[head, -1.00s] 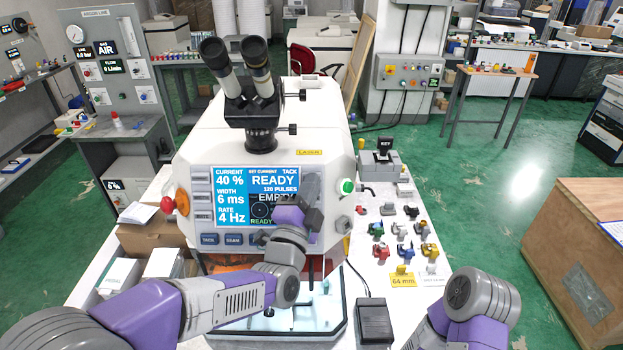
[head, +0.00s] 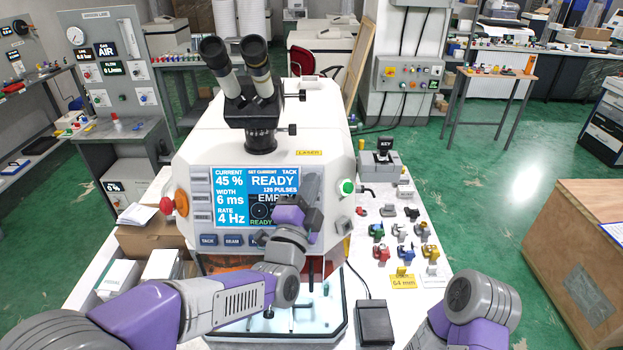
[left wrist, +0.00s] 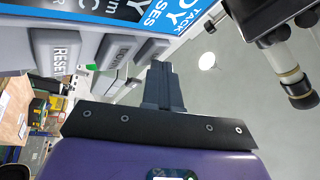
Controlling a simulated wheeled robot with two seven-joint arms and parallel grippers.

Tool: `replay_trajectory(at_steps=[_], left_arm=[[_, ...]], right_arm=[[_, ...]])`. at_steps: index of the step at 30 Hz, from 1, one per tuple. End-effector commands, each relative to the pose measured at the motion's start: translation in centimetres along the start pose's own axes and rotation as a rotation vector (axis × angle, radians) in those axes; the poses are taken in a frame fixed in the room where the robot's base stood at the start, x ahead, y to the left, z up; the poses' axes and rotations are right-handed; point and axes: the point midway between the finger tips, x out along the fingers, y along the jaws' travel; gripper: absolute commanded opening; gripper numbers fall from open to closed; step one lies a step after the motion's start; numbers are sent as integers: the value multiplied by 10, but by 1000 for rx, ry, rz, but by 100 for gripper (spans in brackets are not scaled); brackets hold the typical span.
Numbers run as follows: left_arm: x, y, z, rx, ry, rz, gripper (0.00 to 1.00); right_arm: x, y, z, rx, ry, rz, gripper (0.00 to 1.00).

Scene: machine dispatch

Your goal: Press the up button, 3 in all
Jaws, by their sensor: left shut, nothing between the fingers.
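The white laser welder's screen (head: 245,196) reads current 45 %, width 6 ms, rate 4 Hz and READY. My left gripper (head: 314,188) is in front of the screen's right edge and hides the buttons there. In the left wrist view my shut, empty fingers (left wrist: 161,75) point at a row of grey buttons beside the screen. The reset button (left wrist: 55,52) is at the left, and a second button (left wrist: 115,50) is in the middle. A third button (left wrist: 152,50) is closest to the fingertips; its label is not readable, and I cannot tell whether they touch it. My right gripper is out of view.
A microscope eyepiece (head: 262,85) rises above the screen. A green button (head: 346,187) is at the panel's right and a red knob (head: 181,202) at its left. Small coloured parts (head: 402,230) and a black pedal (head: 374,322) are on the bench at right.

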Motion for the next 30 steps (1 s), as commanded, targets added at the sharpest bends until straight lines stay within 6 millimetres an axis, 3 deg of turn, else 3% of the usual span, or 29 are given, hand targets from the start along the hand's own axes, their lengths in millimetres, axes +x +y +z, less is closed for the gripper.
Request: replay_trajectory(at_steps=[19,30], left_arm=[[-12,-9,-9,-1,1,0,0],[-37,-28,-28,-1,1,0,0]], right_arm=[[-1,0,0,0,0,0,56],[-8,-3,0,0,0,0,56]])
